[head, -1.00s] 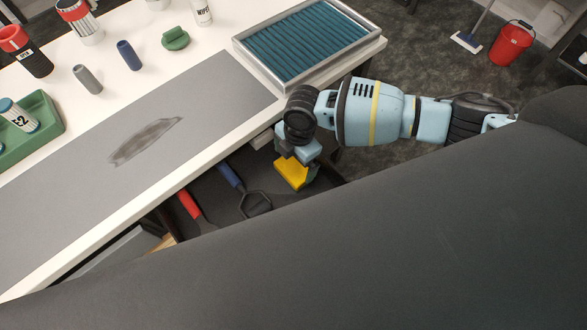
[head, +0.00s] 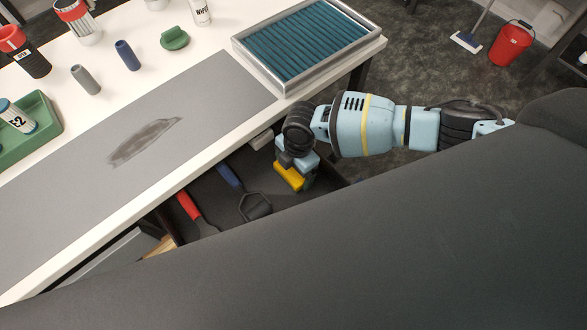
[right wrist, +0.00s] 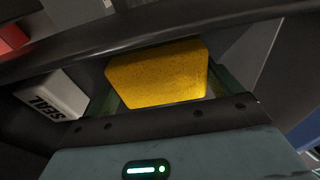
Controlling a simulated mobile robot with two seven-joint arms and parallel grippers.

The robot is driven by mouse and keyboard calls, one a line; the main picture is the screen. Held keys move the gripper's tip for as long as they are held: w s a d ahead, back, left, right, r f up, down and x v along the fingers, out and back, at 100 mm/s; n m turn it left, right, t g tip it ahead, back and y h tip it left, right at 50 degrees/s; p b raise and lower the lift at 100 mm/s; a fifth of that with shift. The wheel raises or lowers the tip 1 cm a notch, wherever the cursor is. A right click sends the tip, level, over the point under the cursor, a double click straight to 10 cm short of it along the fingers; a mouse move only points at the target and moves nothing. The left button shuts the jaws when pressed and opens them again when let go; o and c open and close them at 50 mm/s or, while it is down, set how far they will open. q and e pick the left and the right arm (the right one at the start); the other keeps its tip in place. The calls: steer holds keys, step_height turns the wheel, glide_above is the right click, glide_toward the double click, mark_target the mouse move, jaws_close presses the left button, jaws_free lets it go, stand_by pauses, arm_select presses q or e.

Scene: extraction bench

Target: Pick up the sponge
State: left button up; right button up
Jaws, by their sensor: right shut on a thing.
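The sponge (head: 289,179) is a yellow block at the right end of the open drawer below the bench top. My right gripper (head: 297,170) is above it, pointing down, and its jaws are shut on the sponge. In the right wrist view the sponge (right wrist: 157,74) sits between the two dark green fingers, its wide face showing. I cannot tell whether it still touches the drawer floor. My left gripper is not in view.
In the drawer, a blue-handled tool (head: 229,177) and a red-handled tool (head: 189,206) lie left of the sponge. A white block marked SEAL (right wrist: 54,94) is near the gripper. The bench edge and drawer walls are close. A ribbed blue tray (head: 378,37) stands on the bench.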

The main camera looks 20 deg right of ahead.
steer(key=shift+r, duration=0.15)
step_height(320, 180, up, 18)
steer(key=p, duration=0.2)
steer(key=shift+p, duration=0.35)
